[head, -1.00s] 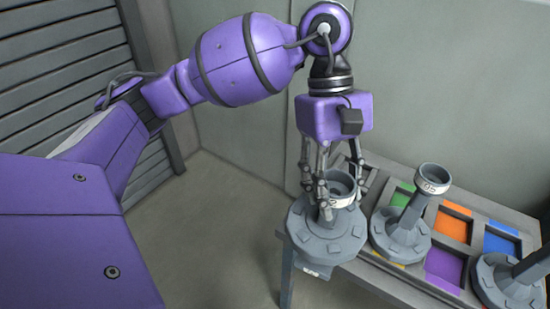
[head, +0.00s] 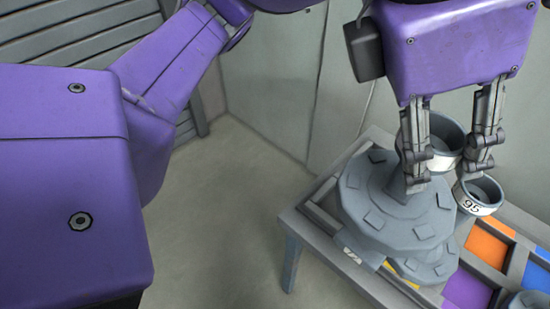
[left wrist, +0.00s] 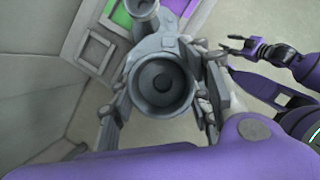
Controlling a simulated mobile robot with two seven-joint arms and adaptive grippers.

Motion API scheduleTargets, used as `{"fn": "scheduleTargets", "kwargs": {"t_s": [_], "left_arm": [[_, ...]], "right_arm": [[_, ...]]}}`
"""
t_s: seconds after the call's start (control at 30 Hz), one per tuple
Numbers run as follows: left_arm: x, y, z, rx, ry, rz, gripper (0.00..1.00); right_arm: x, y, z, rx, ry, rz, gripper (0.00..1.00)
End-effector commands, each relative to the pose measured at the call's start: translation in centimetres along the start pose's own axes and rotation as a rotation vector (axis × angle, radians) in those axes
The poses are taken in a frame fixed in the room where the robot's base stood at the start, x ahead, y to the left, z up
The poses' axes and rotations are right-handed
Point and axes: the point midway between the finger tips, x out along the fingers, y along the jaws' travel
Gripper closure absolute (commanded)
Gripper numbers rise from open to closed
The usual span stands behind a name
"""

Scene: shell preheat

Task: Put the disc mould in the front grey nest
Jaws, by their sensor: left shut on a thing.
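The disc mould (head: 385,215) is grey, with a wide stepped round base with square lugs and a cup at the top. My left gripper (head: 443,165) is shut on its upper part, and one finger on each side of the cup shows in the left wrist view (left wrist: 162,85). The mould is roughly upright over the left end of the table; whether it touches anything below cannot be told. A grey square nest (left wrist: 97,48) shows beside it in the left wrist view. The mould hides part of the table in the head view.
Another grey mould with a white "95" ring (head: 482,196) stands close behind the held one, its base partly hidden. Orange (head: 490,245), purple (head: 468,290) and green (left wrist: 122,15) nests lie on the table. A wall stands behind; open floor is left of the table.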

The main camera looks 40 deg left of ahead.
Motion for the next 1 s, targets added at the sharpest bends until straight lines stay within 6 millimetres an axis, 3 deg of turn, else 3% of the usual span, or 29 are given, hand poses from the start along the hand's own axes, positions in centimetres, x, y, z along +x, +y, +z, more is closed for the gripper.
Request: {"fn": "scheduleTargets", "kwargs": {"t_s": [0.17,0.63,0.8,1.0], "left_arm": [[0.2,0.6,-0.1,-0.038,0.000,0.013,1.00],[3.9,9.0,-1.5,-0.044,0.005,0.009,1.00],[6.5,11.1,-2.5,-0.040,0.005,0.008,1.00],[8.1,12.8,-3.0,-0.037,0.000,0.012,1.00]], "right_arm": [[0.1,0.1,0.1,-0.003,0.000,0.001,0.60],[0.4,0.1,1.0,-0.007,-0.013,0.001,0.60],[0.6,0.1,1.2,-0.008,-0.014,0.001,0.60],[0.8,0.1,1.1,-0.009,-0.011,0.000,0.60]]}}
